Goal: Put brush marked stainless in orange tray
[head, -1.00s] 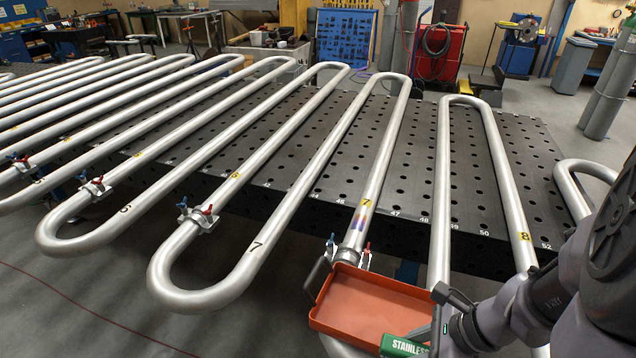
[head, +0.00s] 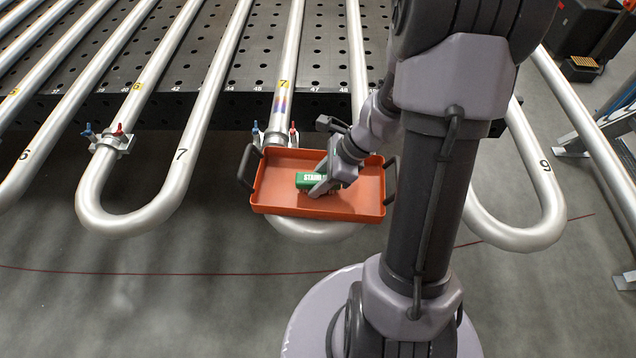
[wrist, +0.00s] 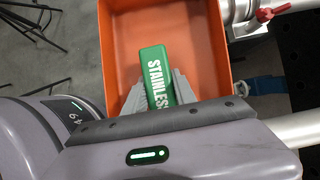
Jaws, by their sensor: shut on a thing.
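The brush marked stainless (head: 309,180) has a green block with white lettering. It also shows in the wrist view (wrist: 155,72). My gripper (head: 322,186) is shut on it, with grey fingers on both sides of the block in the wrist view (wrist: 160,92). The brush is over the floor of the orange tray (head: 270,190), within its rim in the head view. I cannot tell whether it touches the tray floor. The tray has dark handles at both ends, and its wall shows in the wrist view (wrist: 218,45). My gripper hides part of the brush.
Silver serpentine pipes run beside and behind the tray, with a bend numbered 7 (head: 178,170) to its left and one numbered 9 (head: 540,185) to its right. A clamp with red and blue handles (head: 112,138) sits on a pipe. A perforated black table (head: 240,105) lies behind.

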